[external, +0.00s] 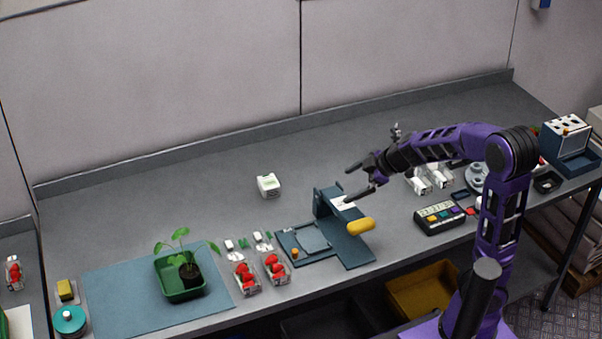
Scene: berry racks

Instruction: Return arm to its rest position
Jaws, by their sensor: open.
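My purple arm reaches left over the grey bench from its base at the lower right. My gripper (357,183) is at its end, with the two dark fingers spread apart and nothing between them. It hangs above the dark blue stand (338,232) near the middle of the bench. A yellow rounded object (361,227) shows just below the gripper, by the stand's right side; whether it rests on the stand is hard to tell.
A white box (268,185) stands behind the stand. Red berry packs (246,279) and a green plant tray (182,291) are at left. A button console (440,218), clear packs (428,180) and a blue machine (567,143) are at right. The back middle is clear.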

